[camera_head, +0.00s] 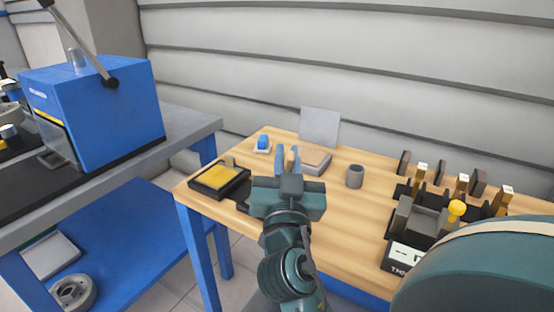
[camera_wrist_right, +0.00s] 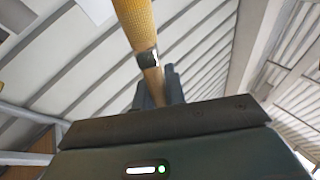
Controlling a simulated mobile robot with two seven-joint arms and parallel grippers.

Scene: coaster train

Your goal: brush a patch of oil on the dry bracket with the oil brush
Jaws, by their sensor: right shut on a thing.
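My right gripper (camera_head: 288,158) is over the wooden table, near its left half, with its fingers pointing away towards the wall. In the right wrist view it is shut on the oil brush (camera_wrist_right: 137,25): a yellow textured end, a dark metal band and a short wooden part between the fingers. Dark upright bracket-like pieces (camera_head: 440,171) stand in a row at the right of the table, apart from the gripper. I cannot tell which one is dry. My left gripper is not in view.
A black tray with a yellow pad (camera_head: 215,175) lies left of the gripper. A blue object (camera_head: 262,142), a flat grey-edged block (camera_head: 314,161) and a grey cup (camera_head: 355,176) stand nearby. Table centre is clear.

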